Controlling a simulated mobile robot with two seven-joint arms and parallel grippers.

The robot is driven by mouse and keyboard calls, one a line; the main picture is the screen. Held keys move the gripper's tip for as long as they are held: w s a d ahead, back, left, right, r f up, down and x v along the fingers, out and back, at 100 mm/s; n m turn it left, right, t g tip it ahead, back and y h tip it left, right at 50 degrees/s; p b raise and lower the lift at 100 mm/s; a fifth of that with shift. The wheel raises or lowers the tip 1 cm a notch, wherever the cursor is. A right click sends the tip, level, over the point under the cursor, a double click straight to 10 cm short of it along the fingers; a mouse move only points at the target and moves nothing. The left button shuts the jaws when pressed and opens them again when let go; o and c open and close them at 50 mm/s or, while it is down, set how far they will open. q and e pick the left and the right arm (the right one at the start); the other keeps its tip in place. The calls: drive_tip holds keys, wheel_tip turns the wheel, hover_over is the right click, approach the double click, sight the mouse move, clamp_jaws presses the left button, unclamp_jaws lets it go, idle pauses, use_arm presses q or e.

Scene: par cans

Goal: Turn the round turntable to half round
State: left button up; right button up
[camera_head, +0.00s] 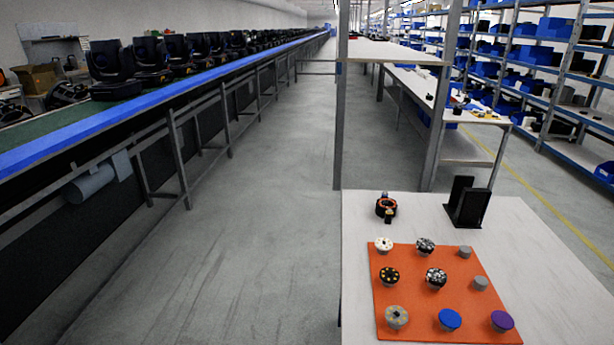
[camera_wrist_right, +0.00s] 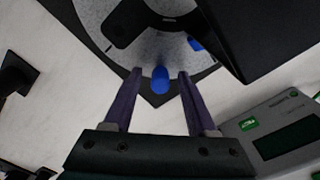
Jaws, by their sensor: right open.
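The round turntable (camera_wrist_right: 95,20) is in the right wrist view at the top, cut off by the frame edge. It has a speckled grey top and a dark rim. A blue peg (camera_wrist_right: 160,80) is at its near edge. My right gripper (camera_wrist_right: 159,72) is open, with one finger on each side of the blue peg and a gap showing on both sides. Whether the fingers reach down to the peg's height I cannot tell. The turntable does not show in the head view. My left gripper is in neither view.
In the right wrist view, a large black object (camera_wrist_right: 265,35) covers part of the turntable. A black piece (camera_wrist_right: 125,22) and a small blue piece (camera_wrist_right: 195,43) are over its top. A grey device (camera_wrist_right: 250,128) is close right. The head view shows a table with an orange board (camera_head: 409,275).

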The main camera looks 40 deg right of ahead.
drive_tip(key=shift+r, duration=0.1)
wheel_tip(320, 180, up, 9)
drive_tip(key=p, duration=0.5)
drive_tip(key=shift+f, duration=0.2)
drive_tip(key=shift+r, duration=0.6)
